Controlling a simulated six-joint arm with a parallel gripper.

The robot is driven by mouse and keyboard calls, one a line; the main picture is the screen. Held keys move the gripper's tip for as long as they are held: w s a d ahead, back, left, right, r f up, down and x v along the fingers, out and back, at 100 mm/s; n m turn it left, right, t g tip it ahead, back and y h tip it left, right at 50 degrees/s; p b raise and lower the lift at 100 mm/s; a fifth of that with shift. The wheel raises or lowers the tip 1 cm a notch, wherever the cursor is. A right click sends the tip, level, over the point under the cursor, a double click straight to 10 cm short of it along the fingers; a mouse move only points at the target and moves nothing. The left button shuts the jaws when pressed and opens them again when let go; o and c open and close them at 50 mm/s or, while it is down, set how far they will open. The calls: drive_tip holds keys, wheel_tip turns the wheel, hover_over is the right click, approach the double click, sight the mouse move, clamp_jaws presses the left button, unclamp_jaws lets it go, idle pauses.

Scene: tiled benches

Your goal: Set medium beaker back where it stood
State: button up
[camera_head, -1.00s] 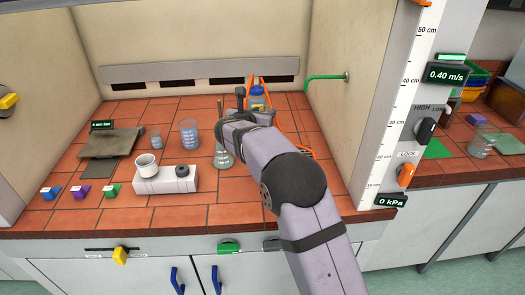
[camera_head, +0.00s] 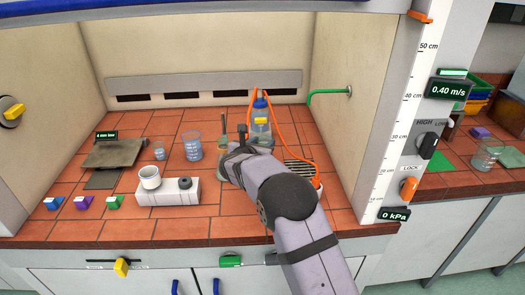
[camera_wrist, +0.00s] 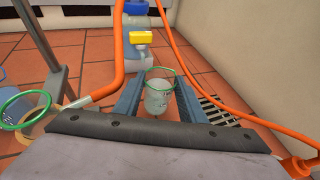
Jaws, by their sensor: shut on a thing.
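In the wrist view a clear glass beaker with a green rim (camera_wrist: 159,97) stands between the two blue-grey fingers of my gripper (camera_wrist: 158,99), which is shut on it. It looks upright. In the head view my gripper (camera_head: 238,155) is over the right half of the tiled hood bench, and my arm hides the held beaker. I cannot tell whether its base touches the tiles. A small beaker (camera_head: 159,152) and a larger beaker with blue marks (camera_head: 193,148) stand to the left, apart from my gripper.
A grate (camera_wrist: 215,111) lies to the right. A glass vessel (camera_head: 223,158) stands just left of my gripper. A white block (camera_head: 165,197) lies front left.

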drive_tip(key=shift+f, duration=1.5)
drive_tip(key=shift+f, duration=0.2)
drive_tip(key=o, duration=1.2)
drive_tip(key=shift+o, duration=0.2)
drive_tip(key=shift+r, duration=0.1)
drive_tip(key=shift+r, duration=0.15)
drive_tip(key=shift+s+a, duration=0.15)
drive_tip(key=shift+s, duration=0.1)
drive_tip(key=b+v, duration=0.2)
drive_tip(key=v, duration=0.9)
drive_tip(key=shift+s+b, duration=0.2)
drive_tip(key=shift+b, duration=0.15)
drive_tip(key=shift+a, duration=0.1)
